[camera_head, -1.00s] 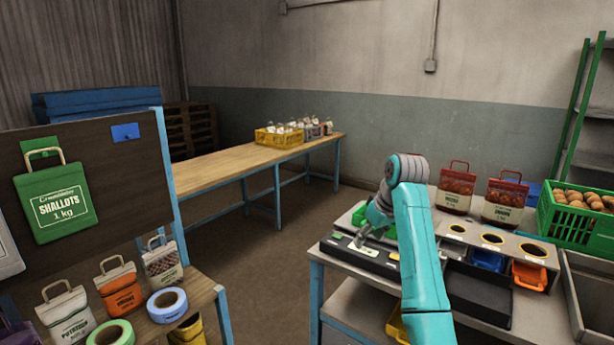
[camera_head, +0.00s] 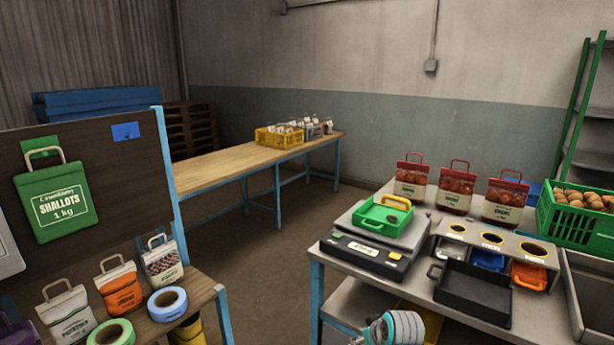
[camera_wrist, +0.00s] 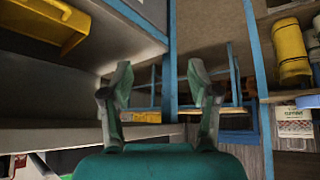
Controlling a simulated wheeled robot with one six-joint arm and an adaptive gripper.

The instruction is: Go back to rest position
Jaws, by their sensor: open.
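My gripper (camera_wrist: 160,90) is open in the wrist view, its two fingers spread with nothing between them. In the head view only a teal and pale grey part of my arm shows at the bottom edge, low in front of the right workbench; the fingers cannot be made out there. The wrist view looks along the side of a bench, with a shelf and a blue leg close by.
The right workbench (camera_head: 440,300) bears a scale (camera_head: 366,250) with a green tray (camera_head: 383,216), a black tray (camera_head: 470,292), several red sacks (camera_head: 456,190) and a green crate (camera_head: 578,222). A left bench holds sacks and tape rolls (camera_head: 167,304). Floor (camera_head: 262,262) between is clear.

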